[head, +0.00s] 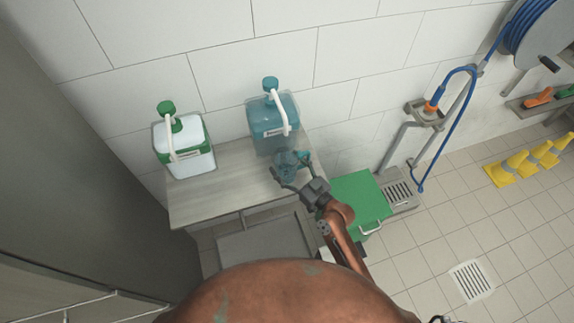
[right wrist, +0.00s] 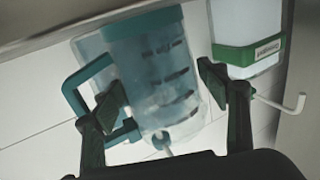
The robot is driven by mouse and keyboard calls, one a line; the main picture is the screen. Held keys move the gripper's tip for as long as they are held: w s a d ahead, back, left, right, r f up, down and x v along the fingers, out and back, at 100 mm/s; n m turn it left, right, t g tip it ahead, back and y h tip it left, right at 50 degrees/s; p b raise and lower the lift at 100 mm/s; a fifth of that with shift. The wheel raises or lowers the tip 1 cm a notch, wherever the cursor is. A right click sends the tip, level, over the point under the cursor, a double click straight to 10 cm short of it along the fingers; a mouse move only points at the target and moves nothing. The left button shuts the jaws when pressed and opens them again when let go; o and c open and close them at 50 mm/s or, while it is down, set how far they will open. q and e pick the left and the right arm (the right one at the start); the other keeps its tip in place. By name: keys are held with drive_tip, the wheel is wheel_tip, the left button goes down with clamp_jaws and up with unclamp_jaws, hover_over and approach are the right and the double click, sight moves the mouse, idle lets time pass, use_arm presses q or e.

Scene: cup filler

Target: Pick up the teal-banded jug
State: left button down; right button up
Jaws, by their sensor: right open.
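The teal-banded jug (head: 286,164) is a clear vessel standing on the grey bench, near its right end, in front of the teal dispenser. In the right wrist view, the jug (right wrist: 158,75) shows dark measuring marks, a teal band and a teal handle (right wrist: 82,88) on the left. My right gripper (head: 291,166) is open at the jug. In the wrist view its two fingers (right wrist: 160,90) are spread, the left one overlapping the handle and the right one beside the jug's wall. I cannot tell whether either finger touches it.
The bench (head: 205,203) carries a teal dispenser (head: 273,116) and a green-and-white dispenser (head: 183,145) against the tiled wall. A green lidded bin (head: 358,199) stands right of the bench. A blue hose (head: 447,120) and yellow wedges (head: 508,168) are further right. The bench's front left is clear.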

drive_tip(key=c, duration=1.1)
drive_tip(key=shift+o, duration=0.2)
